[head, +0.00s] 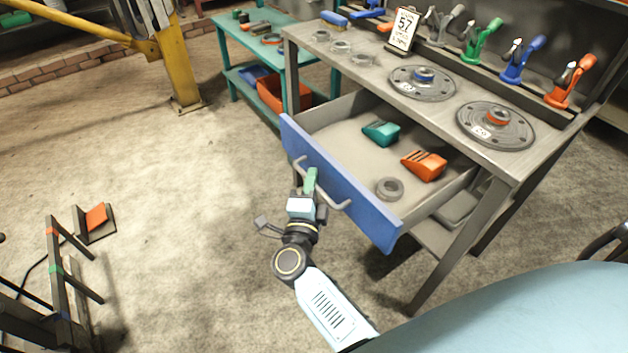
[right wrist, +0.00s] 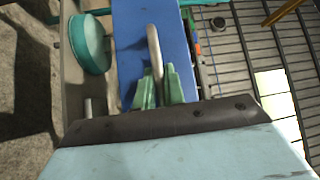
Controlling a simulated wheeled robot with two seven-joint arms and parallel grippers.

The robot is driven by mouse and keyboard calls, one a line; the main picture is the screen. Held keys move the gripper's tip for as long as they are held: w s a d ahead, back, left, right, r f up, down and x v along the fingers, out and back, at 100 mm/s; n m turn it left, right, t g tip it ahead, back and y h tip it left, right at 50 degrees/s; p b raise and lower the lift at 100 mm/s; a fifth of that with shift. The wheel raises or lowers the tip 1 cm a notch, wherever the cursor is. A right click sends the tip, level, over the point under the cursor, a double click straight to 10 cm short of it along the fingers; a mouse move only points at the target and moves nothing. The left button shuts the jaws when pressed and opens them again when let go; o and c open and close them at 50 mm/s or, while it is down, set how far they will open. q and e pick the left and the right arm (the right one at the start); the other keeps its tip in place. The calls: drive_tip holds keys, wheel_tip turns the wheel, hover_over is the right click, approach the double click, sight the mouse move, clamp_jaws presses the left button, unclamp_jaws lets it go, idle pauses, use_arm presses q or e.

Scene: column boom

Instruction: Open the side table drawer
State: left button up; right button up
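The side table (head: 335,62) is a grey workbench with its drawer (head: 323,118) pulled well out. The drawer has a blue front (head: 370,212) with a pale bar handle (head: 338,205). My right gripper (head: 310,183) is at the handle, in front of the drawer. In the right wrist view its green fingers (right wrist: 158,88) lie close on both sides of the handle bar (right wrist: 154,48), against the blue front (right wrist: 130,50). The fingers look closed on the bar. My left gripper is not in view.
In the drawer are a teal block (head: 381,133), an orange block (head: 424,165) and a grey ring (head: 389,188). Two round plates (head: 422,83) (head: 496,125) and several clamps (head: 482,42) are on the tabletop. A teal bench (head: 225,22) stands behind. The floor (head: 170,190) left is mostly clear.

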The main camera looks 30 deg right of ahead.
drive_tip(key=o, duration=0.4)
drive_tip(key=shift+o, duration=0.2)
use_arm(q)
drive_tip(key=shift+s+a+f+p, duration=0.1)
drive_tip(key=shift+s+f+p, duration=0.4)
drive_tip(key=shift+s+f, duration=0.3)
use_arm(e)
drive_tip(key=v, duration=1.3)
drive_tip(key=shift+s, duration=0.15)
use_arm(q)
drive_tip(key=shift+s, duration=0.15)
use_arm(e)
drive_tip(key=shift+a, duration=0.1)
